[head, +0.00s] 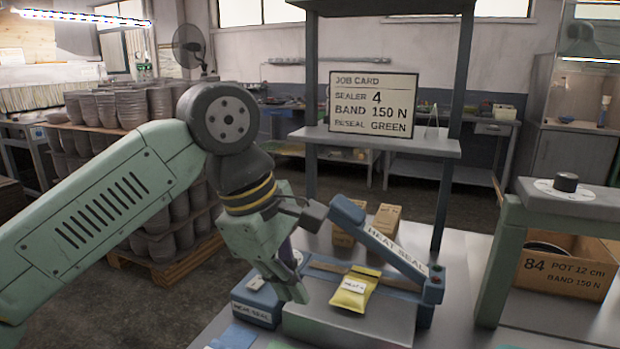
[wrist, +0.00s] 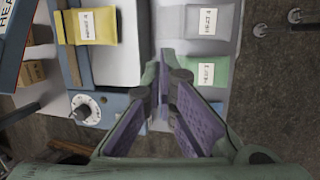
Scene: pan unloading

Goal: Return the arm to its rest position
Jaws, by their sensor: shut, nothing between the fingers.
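My green arm reaches in from the left of the head view, bent at the elbow, with my gripper (head: 300,293) pointing down at the near left side of the heat sealer. In the wrist view my gripper (wrist: 163,62) has its purple-padded fingers converging at the tips, shut with nothing held. A yellow packet (head: 355,290) lies on the sealer's grey plate (head: 345,330); it also shows in the wrist view (wrist: 95,27). The sealer's blue lever (head: 375,238) is raised above it at a slant.
Small cartons (head: 386,219) stand behind the sealer. Shelf posts (head: 455,130) and a job card (head: 373,103) rise behind. A carton of pots (head: 565,270) is at right.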

